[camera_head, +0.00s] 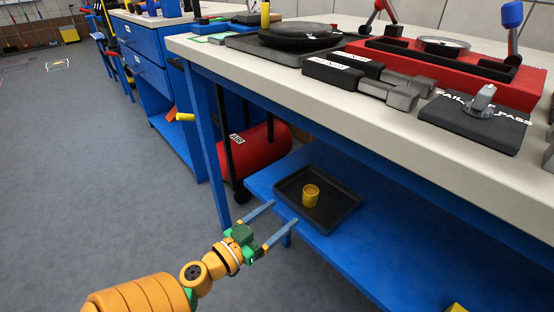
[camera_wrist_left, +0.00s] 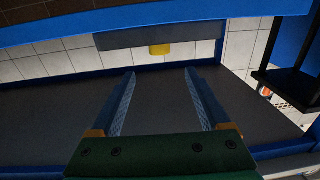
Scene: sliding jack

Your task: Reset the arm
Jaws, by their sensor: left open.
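My left arm is orange and comes in from the bottom left of the head view. Its green and blue left gripper (camera_head: 284,212) is open, with its two fingers spread and nothing between them. The fingertips are by the front edge of the blue lower shelf (camera_head: 335,247), short of the black tray (camera_head: 345,222) and the yellow cup (camera_head: 310,196) in it. In the left wrist view the open fingers (camera_wrist_left: 160,74) point at a small yellow piece (camera_wrist_left: 159,49) beside a grey slab (camera_wrist_left: 115,39). My right gripper is not in view.
Above the shelf is the pale worktop (camera_head: 420,151), carrying a red fixture (camera_head: 515,88), black blocks (camera_head: 340,73) and a pass/fail plate (camera_head: 470,128). A table leg (camera_head: 213,165) and a red cylinder (camera_head: 255,152) stand behind the gripper. The grey floor (camera_head: 80,190) at left is clear.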

